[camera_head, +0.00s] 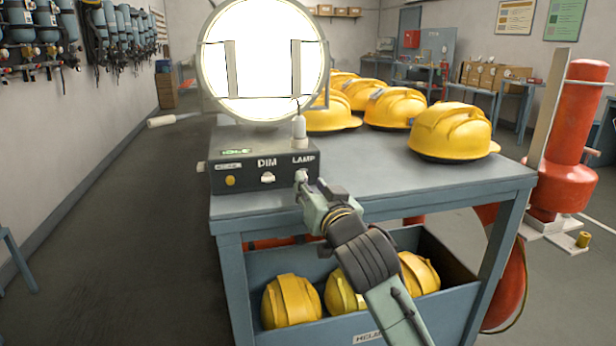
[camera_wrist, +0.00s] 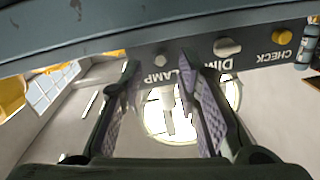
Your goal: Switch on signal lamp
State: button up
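The signal lamp (camera_head: 262,62) has a large round face that shows bright white above a dark control box (camera_head: 240,160) on the table. The box front carries a LAMP switch (camera_head: 301,175), a DIM knob (camera_head: 267,178) and a yellow CHECK button (camera_head: 230,181). My gripper (camera_head: 306,188) is at the box front, by the LAMP switch. In the wrist view my gripper's fingers (camera_wrist: 158,66) are apart, with the small LAMP switch (camera_wrist: 160,62) seen between their tips. I cannot tell whether either finger touches it. The lamp's bright face (camera_wrist: 165,118) shows behind the fingers.
The blue-grey table (camera_head: 400,178) holds several yellow helmets (camera_head: 452,132) right of the lamp. A bin (camera_head: 440,308) with more helmets is under the table. A red cylinder (camera_head: 572,140) stands at the right. The floor (camera_head: 110,230) left of the table is clear.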

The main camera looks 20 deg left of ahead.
jog(key=shift+x, duration=1.7)
grip_shut()
